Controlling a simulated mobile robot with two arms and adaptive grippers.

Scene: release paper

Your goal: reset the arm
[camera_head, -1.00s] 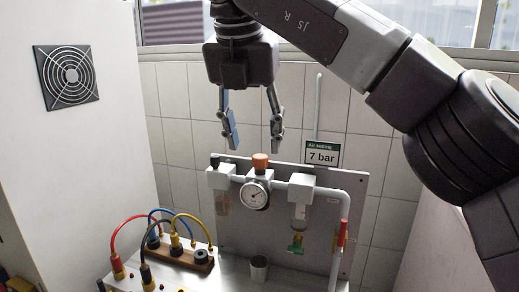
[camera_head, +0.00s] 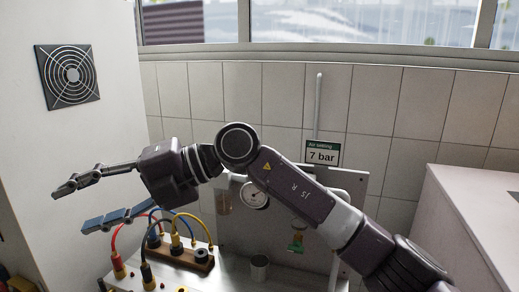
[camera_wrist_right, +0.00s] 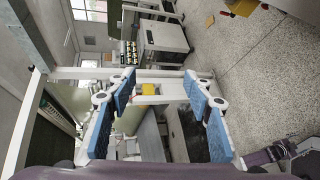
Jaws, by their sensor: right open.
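My right arm (camera_head: 305,190) crosses the head view from the lower right to the left, in front of the air panel. My right gripper (camera_head: 78,208) is at the left end of the arm, pointing left, with its two fingers spread apart and nothing between them. In the right wrist view both blue finger pads (camera_wrist_right: 112,110) and (camera_wrist_right: 210,125) are wide apart, with only the room behind them. My left gripper does not show.
Below the gripper, red, blue and yellow hoses (camera_head: 122,245) rise from the bench. A gauge (camera_head: 256,195) and a 7 bar sign (camera_head: 322,153) are partly near the arm. A metal cup (camera_head: 260,268) stands on the bench. A vent (camera_head: 67,76) is on the left wall.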

